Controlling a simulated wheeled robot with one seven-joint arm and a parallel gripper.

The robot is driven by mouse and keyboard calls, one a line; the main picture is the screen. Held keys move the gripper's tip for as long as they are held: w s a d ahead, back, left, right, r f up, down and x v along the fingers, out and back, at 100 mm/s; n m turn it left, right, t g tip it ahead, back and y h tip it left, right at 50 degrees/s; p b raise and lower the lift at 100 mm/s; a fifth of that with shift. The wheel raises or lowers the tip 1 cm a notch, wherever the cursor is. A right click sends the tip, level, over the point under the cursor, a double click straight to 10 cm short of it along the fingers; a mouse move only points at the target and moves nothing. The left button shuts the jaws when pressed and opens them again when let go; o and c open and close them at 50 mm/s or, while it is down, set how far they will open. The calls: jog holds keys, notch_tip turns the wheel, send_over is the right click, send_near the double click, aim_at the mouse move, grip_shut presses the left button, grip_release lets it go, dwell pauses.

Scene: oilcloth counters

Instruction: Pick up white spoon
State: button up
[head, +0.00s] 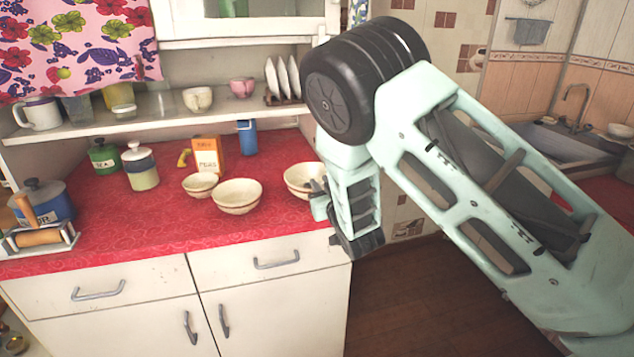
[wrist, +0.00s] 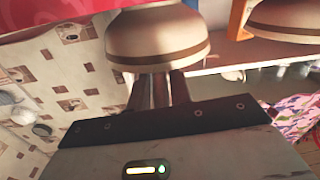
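I cannot make out a white spoon in either view. My gripper (head: 319,187) is at the right end of the red counter, at the right-hand cream bowl (head: 297,180), and covers part of that bowl. In the wrist view a cream bowl (wrist: 155,38) fills the top middle, in front of my gripper's dark fingers (wrist: 161,90). The fingers stand close together. Their tips are hidden by the bowl, so I cannot tell whether they are open, shut or hold anything.
Two more bowls, a small one (head: 200,185) and a larger one (head: 237,196), stand to the left. Jars (head: 141,168) stand further left. The red counter (head: 130,225) is clear along its front.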

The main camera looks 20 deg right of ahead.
grip_shut()
